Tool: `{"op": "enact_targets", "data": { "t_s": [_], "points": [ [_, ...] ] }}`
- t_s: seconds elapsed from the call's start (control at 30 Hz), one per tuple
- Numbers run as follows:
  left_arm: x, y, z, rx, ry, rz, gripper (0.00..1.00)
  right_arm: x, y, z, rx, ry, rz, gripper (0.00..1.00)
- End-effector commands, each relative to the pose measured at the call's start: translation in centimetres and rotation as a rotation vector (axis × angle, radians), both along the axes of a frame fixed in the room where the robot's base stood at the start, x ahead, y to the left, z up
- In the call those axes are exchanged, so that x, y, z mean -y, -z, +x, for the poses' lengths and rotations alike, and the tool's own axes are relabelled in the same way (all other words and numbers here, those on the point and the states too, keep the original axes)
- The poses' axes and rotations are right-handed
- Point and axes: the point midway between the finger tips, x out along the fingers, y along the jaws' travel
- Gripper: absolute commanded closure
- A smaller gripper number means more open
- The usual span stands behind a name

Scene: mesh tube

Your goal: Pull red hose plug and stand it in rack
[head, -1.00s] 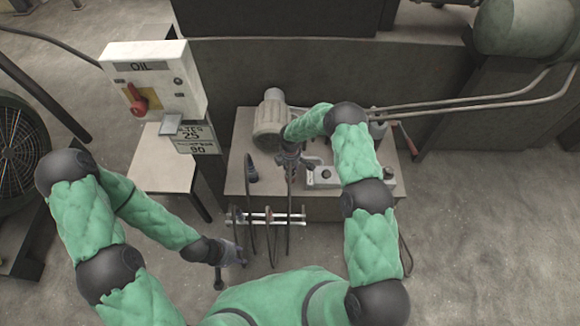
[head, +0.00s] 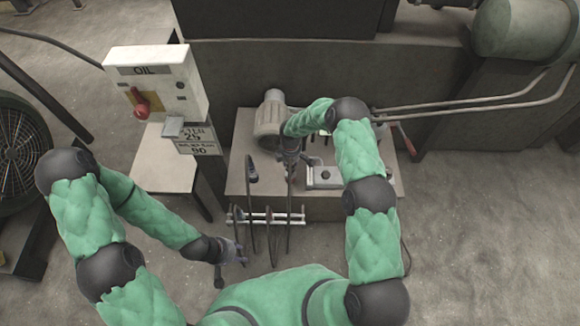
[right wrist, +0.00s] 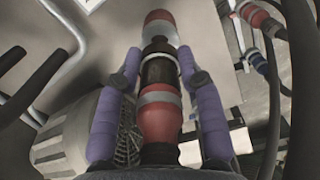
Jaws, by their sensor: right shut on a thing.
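The red hose plug (right wrist: 160,112), with red bands, a dark middle and a pale ring, lies lengthwise between the purple-padded fingers of my right gripper (right wrist: 158,68), which is shut on it. In the head view my right gripper (head: 291,158) hangs over the front of the machine stand, and the plug is too small to make out there. The rack (head: 268,217), a pale rail frame, is below it at the stand's front, with dark hoses crossing it. My left gripper (head: 228,262) is low at left of the rack; its fingers are too small to read.
Other hose ends with red and blue collars (right wrist: 258,62) show at upper right in the wrist view. A motor (head: 270,118) and a grey box (head: 326,175) sit on the stand. An oil panel (head: 155,85) stands at left. Open floor lies at right.

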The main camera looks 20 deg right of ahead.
Motion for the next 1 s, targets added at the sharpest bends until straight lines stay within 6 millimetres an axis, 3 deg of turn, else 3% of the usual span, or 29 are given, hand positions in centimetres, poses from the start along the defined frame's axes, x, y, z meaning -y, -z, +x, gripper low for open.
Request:
{"op": "enact_targets", "data": {
  "t_s": [0.7, 1.0],
  "points": [
    [0.0, -1.3, 0.0, 0.0, 0.0, 0.0, 0.6, 0.0, -2.5, 0.1, 0.002, -0.001, -0.001, 1.0],
    [0.0, -1.3, 0.0, 0.0, 0.0, 0.0, 0.6, 0.0, -2.5, 0.1, 0.002, 0.0, -0.001, 1.0]
  ]
}}
